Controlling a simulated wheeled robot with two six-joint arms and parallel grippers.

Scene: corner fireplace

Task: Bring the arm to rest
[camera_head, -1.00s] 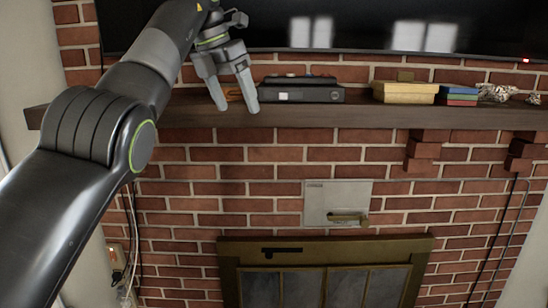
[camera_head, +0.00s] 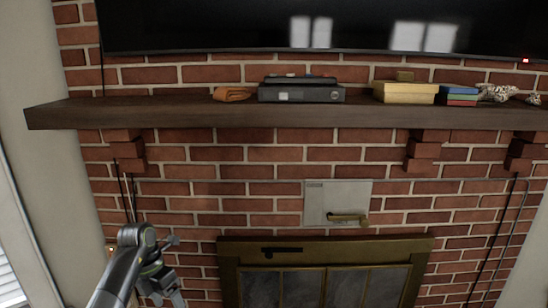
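My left arm comes in at the lower left of the head view. Its gripper (camera_head: 168,294) is low, in front of the brick wall and left of the fireplace doors, with its fingers pointing down. The fingertips are near the bottom edge of the view, and I cannot tell whether they are apart or together. I see nothing held in it. My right gripper is not in view.
A dark wooden mantel (camera_head: 200,115) runs across the wall. On it are an orange folded item (camera_head: 233,94), a black device (camera_head: 302,89), a yellow box (camera_head: 405,92) and stacked books (camera_head: 458,96). Below are a grey panel with a handle (camera_head: 337,203) and a brass-framed fireplace (camera_head: 330,247).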

